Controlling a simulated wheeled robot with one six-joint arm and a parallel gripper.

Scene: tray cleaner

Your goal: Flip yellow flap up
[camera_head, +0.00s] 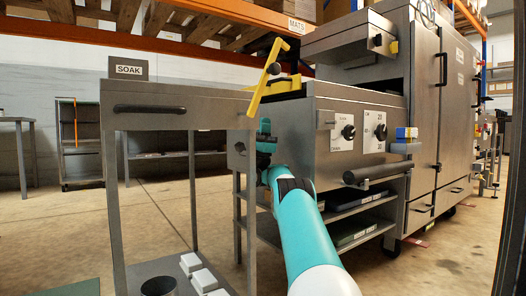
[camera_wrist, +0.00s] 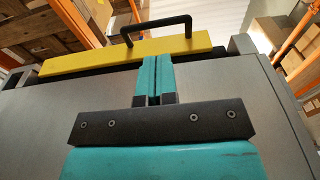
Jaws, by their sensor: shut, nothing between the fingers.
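The yellow flap (camera_head: 261,92) is a narrow bar standing tilted at the end of the grey machine, beside the SOAK unit, in the head view. In the wrist view the yellow flap (camera_wrist: 100,57) crosses the top, with a black handle (camera_wrist: 156,27) on it. My gripper (camera_head: 265,124) is just below the flap in the head view. In the wrist view my gripper (camera_wrist: 154,62) has its teal fingers together and empty, their tips overlapping the flap's near edge. I cannot tell whether they touch it.
The SOAK cabinet (camera_head: 180,105) with a dark handle stands left. A grey machine body with dials (camera_head: 365,130) and a tall steel cabinet (camera_head: 440,110) stand right. A second yellow piece (camera_head: 286,84) lies behind the flap. White blocks (camera_head: 203,279) sit low in front.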

